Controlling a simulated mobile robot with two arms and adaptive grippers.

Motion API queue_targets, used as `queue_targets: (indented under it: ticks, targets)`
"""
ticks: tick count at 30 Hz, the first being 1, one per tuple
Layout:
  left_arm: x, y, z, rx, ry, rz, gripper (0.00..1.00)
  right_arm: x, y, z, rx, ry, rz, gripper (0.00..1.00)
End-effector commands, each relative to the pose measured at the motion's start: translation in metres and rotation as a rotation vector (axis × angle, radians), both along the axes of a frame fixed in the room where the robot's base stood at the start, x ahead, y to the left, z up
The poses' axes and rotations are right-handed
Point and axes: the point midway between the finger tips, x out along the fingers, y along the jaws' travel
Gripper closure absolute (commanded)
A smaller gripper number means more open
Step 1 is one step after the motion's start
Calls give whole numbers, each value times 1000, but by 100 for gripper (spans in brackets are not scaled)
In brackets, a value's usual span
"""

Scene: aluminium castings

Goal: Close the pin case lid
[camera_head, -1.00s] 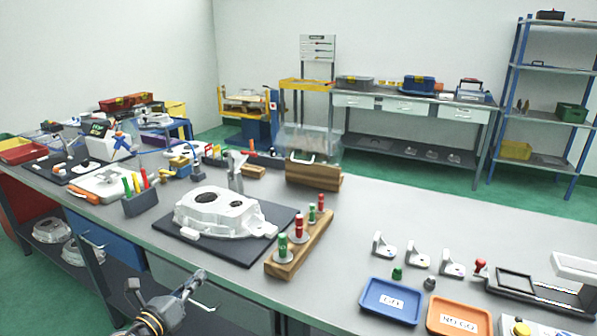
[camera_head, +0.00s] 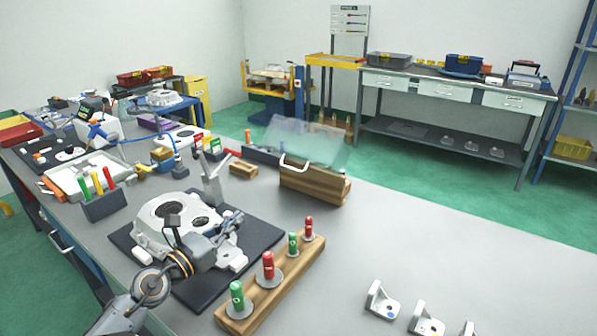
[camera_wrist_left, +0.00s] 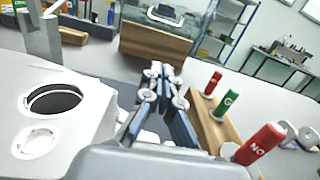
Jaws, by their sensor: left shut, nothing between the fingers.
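The pin case (camera_head: 313,187) is a wooden box at the far edge of the bench. Its clear lid (camera_head: 308,138) stands raised and tilted back, with a white handle (camera_head: 294,162) at its front. In the left wrist view the wooden case (camera_wrist_left: 155,42) and the handle (camera_wrist_left: 165,16) show ahead, beyond the fingers. My left gripper (camera_head: 236,222) is over the white casting, well short of the case. Its fingers (camera_wrist_left: 162,74) are together and empty. My right gripper is not in view.
The white casting (camera_head: 160,215) lies on a dark mat (camera_head: 205,292) below my arm. A wooden block (camera_head: 275,290) with red and green gauges stands right of it. A grey upright clamp (camera_head: 213,185) rises behind the casting. The bench right of the case is clear.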

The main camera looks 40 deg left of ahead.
Motion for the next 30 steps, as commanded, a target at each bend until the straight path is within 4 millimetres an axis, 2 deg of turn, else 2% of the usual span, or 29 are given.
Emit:
queue_targets:
  ticks: [5, 9, 12, 16, 24, 30]
  targets:
    - [14, 2, 4, -2, -2, 0, 100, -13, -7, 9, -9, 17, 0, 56]
    - [41, 5, 8, -1, -3, 0, 100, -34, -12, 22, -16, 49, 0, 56]
    - [63, 7, 9, 1, -2, -1, 100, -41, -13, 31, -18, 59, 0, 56]
    - [90, 10, 10, 0, -3, 1, 100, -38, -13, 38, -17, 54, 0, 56]
    - [143, 16, 9, -1, -3, 1, 100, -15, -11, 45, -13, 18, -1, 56]
    - [176, 20, 8, -2, -2, 1, 100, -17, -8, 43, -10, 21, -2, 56]
